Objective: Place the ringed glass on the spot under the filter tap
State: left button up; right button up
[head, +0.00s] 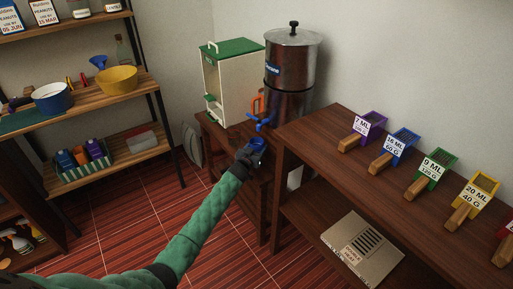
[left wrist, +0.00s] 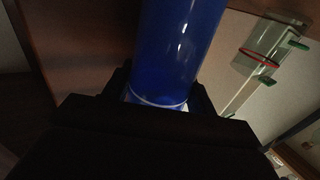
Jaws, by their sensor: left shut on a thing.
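My left gripper (head: 250,157) is shut on a blue glass (head: 257,144), just below and in front of the filter's blue tap (head: 262,124). In the left wrist view the blue glass (left wrist: 175,50) fills the space between the fingers, with a thin pale ring low on it. The steel filter (head: 290,65) stands at the back on a dark wooden stand (head: 217,133). I cannot make out a marked spot under the tap; the glass and gripper cover part of that area. I cannot tell whether the glass touches the stand. My right gripper is not in view.
A white dispenser with a green lid (head: 232,82) stands left of the filter. A red-ringed clear cylinder (left wrist: 262,55) shows in the wrist view. The right-hand counter (head: 335,137) holds several labelled scoops. Shelves stand left.

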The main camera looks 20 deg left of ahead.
pick_arm(q)
jog(key=shift+f, duration=0.1)
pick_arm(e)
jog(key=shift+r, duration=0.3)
pick_arm(q)
jog(key=o, duration=1.2)
jog(key=shift+o, duration=0.2)
